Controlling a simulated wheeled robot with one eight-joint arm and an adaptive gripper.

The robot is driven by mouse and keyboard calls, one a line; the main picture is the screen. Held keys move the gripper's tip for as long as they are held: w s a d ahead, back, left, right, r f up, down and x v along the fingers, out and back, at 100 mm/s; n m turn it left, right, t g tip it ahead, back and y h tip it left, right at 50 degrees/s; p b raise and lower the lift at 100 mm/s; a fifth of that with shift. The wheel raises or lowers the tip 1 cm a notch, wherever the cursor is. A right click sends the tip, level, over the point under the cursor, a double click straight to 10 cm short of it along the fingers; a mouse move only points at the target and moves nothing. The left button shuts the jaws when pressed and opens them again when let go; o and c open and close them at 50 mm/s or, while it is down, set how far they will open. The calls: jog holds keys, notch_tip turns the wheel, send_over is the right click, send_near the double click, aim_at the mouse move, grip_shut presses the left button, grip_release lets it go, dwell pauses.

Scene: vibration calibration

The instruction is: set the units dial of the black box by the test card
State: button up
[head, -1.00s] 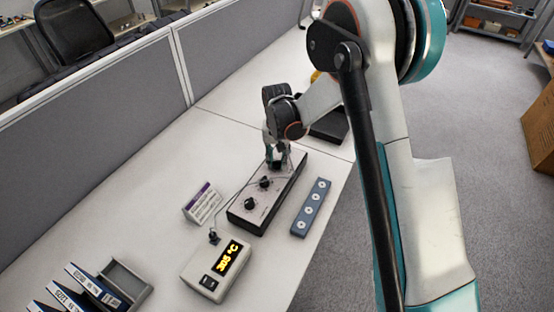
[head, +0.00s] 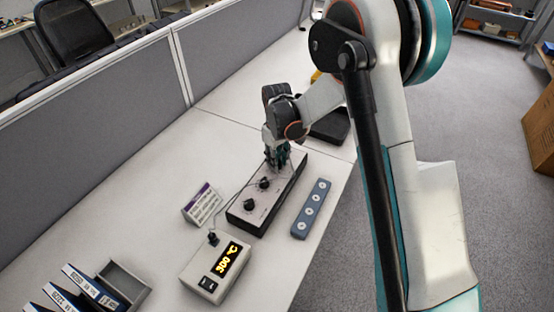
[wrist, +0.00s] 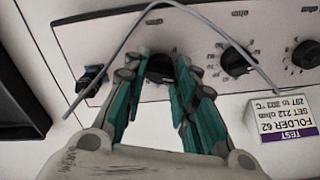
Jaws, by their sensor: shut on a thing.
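The black box (head: 242,219) with a light dial panel lies on the white table in the head view. Its row of dials includes a near dial (head: 250,204) and a middle dial (head: 264,184). My gripper (head: 278,165) points down at the far end of the row. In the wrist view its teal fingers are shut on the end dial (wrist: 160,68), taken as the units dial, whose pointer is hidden. The test card (wrist: 287,103) reads, upside down, "FOLDER 62, SET 212 ohm, 297 to 303 °C"; it also stands left of the box (head: 201,204).
A meter (head: 215,271) in front of the box shows 300 °C in yellow. A blue-grey strip with several round spots (head: 311,209) lies right of the box. Folders (head: 75,290) stand at front left.

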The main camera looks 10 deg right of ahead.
jog(key=shift+n, duration=0.6)
jog(key=o, duration=1.1)
notch_tip(320, 180, up, 12)
jog(key=shift+r, duration=0.1)
